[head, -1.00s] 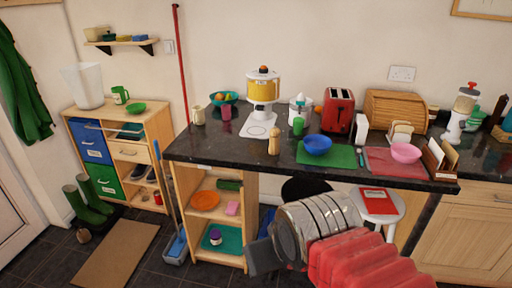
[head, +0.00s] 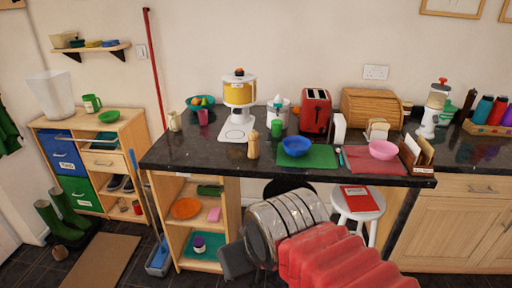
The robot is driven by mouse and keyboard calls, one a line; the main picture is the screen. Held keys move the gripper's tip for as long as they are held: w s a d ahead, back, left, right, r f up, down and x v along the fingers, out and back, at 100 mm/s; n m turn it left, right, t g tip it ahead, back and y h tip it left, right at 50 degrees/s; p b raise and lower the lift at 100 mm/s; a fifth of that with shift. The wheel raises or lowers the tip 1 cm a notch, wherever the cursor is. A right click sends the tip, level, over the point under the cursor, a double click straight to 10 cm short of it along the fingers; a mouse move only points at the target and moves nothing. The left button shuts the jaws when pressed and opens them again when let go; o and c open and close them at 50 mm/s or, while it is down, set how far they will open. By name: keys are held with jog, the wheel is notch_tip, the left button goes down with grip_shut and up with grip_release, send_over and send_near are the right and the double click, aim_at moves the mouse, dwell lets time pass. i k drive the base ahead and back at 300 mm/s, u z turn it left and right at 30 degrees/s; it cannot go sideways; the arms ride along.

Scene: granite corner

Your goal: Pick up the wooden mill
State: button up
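The wooden mill (head: 253,145) is a small, pale, turned wooden piece. It stands upright near the front edge of the dark granite counter (head: 200,152), left of the green mat. My gripper (head: 236,262) is low in front of the counter, below the mill and apart from it. Only a dark part of its end shows beyond my arm's silver rings and red sleeve, so I cannot tell whether it is open or shut.
A blue bowl (head: 296,146) on a green mat (head: 318,157) stands right of the mill. A white-based juice dispenser (head: 239,100) and green cup (head: 276,128) are behind it. A white stool (head: 358,206) stands under the counter. A blue broom (head: 158,255) leans at left.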

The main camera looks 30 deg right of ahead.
aim_at(254, 153)
jog(key=u, duration=0.05)
jog(key=i, duration=1.4)
